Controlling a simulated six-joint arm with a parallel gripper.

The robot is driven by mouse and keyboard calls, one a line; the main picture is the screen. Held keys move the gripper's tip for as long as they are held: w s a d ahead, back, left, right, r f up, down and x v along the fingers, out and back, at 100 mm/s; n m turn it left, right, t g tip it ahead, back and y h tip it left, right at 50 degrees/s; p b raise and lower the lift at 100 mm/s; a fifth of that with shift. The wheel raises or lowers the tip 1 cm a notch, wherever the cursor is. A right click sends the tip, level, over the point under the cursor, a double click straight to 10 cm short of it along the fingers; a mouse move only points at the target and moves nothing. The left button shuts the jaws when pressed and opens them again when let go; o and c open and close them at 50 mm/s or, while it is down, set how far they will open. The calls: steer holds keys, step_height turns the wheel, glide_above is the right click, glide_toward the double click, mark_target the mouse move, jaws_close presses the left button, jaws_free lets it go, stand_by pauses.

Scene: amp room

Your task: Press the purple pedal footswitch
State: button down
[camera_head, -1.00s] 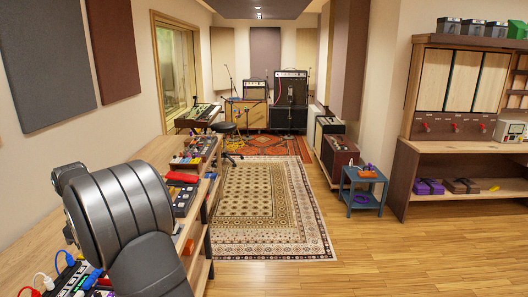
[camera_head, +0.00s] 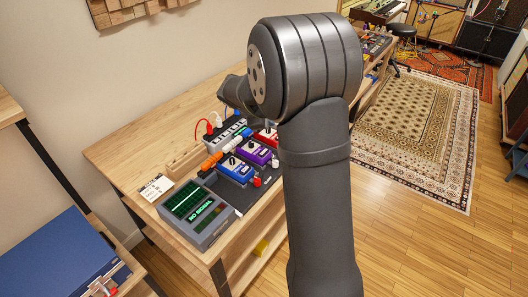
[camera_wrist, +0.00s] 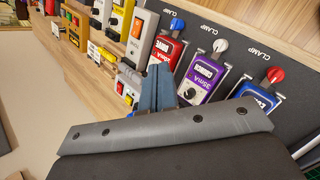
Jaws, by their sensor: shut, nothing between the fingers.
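The purple pedal (camera_head: 252,153) lies on a dark board on the bench, between a blue pedal (camera_head: 236,170) and a red pedal (camera_head: 267,137). In the wrist view the purple pedal (camera_wrist: 207,75) is right of my gripper (camera_wrist: 158,70), with a round dark part at its near end. The red pedal (camera_wrist: 166,50) is just beyond the fingertips, and the blue pedal (camera_wrist: 257,102) is farther right. My gripper's blue fingers are shut and empty. I cannot tell whether they touch anything. In the head view my arm hides the gripper.
A grey device (camera_head: 195,213) reads "NO SIGNAL" at the bench's near end, beside a small card (camera_head: 157,187). A power strip (camera_head: 225,135) with cables stands behind the pedals. Several other pedals (camera_wrist: 135,35) sit left in the wrist view. A rug (camera_head: 425,125) lies on the floor right.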

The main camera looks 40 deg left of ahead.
mark_target(261, 154)
steer(key=s+a+n+y, duration=0.1)
steer(key=n, duration=0.1)
steer(key=s+f+n+t+y, duration=0.1)
steer(key=n, duration=0.1)
steer(key=shift+s+a+f+t, duration=0.1)
steer(key=shift+a+f+t, duration=0.1)
steer(key=shift+a+t, duration=0.15)
steer(key=shift+f, duration=4.4)
steer(key=shift+f, duration=0.15)
steer(key=shift+f, duration=0.3)
steer(key=shift+w+f, duration=0.2)
steer(key=shift+f, duration=0.3)
steer(key=shift+r, duration=0.95)
